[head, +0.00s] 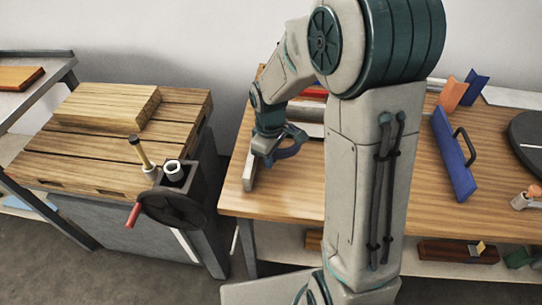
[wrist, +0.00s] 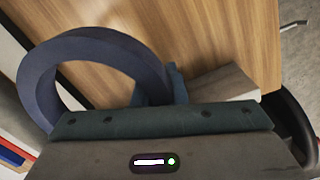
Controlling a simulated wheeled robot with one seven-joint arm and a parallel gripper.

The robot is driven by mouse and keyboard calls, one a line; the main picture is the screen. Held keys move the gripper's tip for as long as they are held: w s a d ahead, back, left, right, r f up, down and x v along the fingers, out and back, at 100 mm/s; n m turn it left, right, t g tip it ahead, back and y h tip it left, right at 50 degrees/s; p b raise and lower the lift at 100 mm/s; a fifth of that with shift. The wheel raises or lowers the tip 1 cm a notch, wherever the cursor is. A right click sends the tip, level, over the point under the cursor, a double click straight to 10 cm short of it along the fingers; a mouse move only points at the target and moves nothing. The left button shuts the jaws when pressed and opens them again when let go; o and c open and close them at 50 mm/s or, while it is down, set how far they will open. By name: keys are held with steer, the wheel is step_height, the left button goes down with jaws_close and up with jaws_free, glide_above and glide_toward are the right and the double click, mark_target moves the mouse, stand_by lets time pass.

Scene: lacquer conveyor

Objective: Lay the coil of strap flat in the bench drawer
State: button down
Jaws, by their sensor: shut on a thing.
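The coil of strap (wrist: 50,85) is a dark blue ring in the wrist view, standing on edge above the wooden bench top (wrist: 190,35). In the head view part of the coil (head: 288,150) shows beside my gripper (head: 270,135), over the left end of the bench (head: 300,200). My gripper is shut on the coil; the wrist view shows one blue-grey fingertip (wrist: 172,85) at its right side. The lower part of the coil is hidden behind the gripper body. I cannot make out an open drawer in either view.
A grey bar (head: 249,172) lies at the bench's left edge, close to my gripper. A blue bracket (head: 453,155) and a dark disc (head: 527,140) are on the right.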

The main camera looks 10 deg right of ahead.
steer(key=shift+f, duration=0.3)
steer(key=c, duration=1.5)
jaws_free()
steer(key=shift+r, duration=0.15)
step_height(320, 180, up, 13)
steer(key=shift+f+p, duration=0.1)
steer(key=shift+p, duration=0.65)
steer(key=s+d+m+t, duration=0.1)
steer(key=s+m, duration=0.2)
steer(key=s, duration=0.2)
steer(key=s+d+r+m+t, duration=0.1)
steer(key=s+d+m, duration=0.1)
steer(key=s, duration=0.3)
steer(key=s+d+r+m, duration=0.1)
steer(key=s+d+m, duration=0.1)
steer(key=s+m, duration=0.3)
steer(key=shift+s+r+t, duration=0.1)
steer(key=shift+s+t, duration=0.3)
steer(key=shift+s, duration=0.05)
